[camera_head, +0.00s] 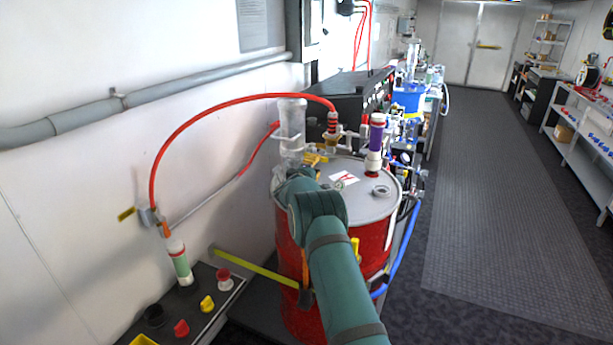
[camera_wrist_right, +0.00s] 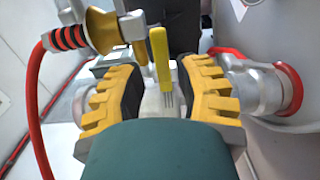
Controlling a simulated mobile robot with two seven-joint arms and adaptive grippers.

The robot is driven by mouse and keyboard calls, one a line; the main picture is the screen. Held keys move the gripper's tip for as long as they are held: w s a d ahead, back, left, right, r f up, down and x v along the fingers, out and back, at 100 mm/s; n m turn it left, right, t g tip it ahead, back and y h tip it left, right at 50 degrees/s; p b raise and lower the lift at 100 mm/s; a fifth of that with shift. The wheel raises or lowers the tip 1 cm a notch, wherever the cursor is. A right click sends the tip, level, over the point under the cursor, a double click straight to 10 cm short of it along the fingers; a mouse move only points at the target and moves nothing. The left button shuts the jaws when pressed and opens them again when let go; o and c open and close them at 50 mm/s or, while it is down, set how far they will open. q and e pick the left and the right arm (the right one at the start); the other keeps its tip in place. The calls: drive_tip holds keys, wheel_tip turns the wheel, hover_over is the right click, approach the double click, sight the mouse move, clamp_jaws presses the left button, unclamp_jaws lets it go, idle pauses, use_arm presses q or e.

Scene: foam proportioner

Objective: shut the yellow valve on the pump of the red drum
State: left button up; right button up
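The red drum (camera_head: 375,240) stands against the left wall with a grey lid. Pump fittings with a brass-coloured part and a red-banded hose end (camera_head: 332,122) stand at the back of the lid. In the wrist view the yellow valve handle (camera_wrist_right: 160,55) is a narrow upright bar. My right gripper (camera_wrist_right: 158,90) is open, with its yellow fingers on either side of the handle's lower part and visible gaps to both pads. In the head view my right gripper (camera_head: 312,160) is over the lid, mostly hidden by my arm. My left gripper is out of view.
A red hose (camera_head: 225,103) arches from the wall to the pump fittings. A panel with coloured knobs (camera_head: 195,305) is at lower left. The floor to the right (camera_head: 500,220) is clear.

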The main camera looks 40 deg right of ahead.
drive_tip(key=v, duration=0.7)
drive_tip(key=shift+d, duration=0.1)
idle(0.4)
drive_tip(key=s+a+f+m+t+y+b, duration=0.15)
drive_tip(key=a+f+y, duration=0.25)
drive_tip(key=a+f, duration=0.5)
drive_tip(key=s+a+f+y+b, duration=0.2)
drive_tip(key=a+f+y, duration=0.2)
drive_tip(key=a+f, duration=0.5)
drive_tip(key=s+a+f+m+t+y+b, duration=0.15)
drive_tip(key=a+f+y, duration=0.25)
drive_tip(key=a+f, duration=0.5)
drive_tip(key=s+a+f+m+g+y+b, duration=0.1)
drive_tip(key=s+a+f+g+y, duration=0.3)
drive_tip(key=s+a, duration=0.8)
drive_tip(key=s+a+f+m+g+y+b, duration=0.2)
drive_tip(key=s+a+f+g+y+b, duration=0.1)
drive_tip(key=s+a, duration=0.9)
drive_tip(key=s+f+y+b, duration=0.1)
drive_tip(key=s+f, duration=0.1)
drive_tip(key=s, duration=0.1)
drive_tip(key=shift+f+g+y, duration=0.25)
drive_tip(key=shift+g+y, duration=0.05)
drive_tip(key=shift+g, duration=0.1)
drive_tip(key=shift+a, duration=0.15)
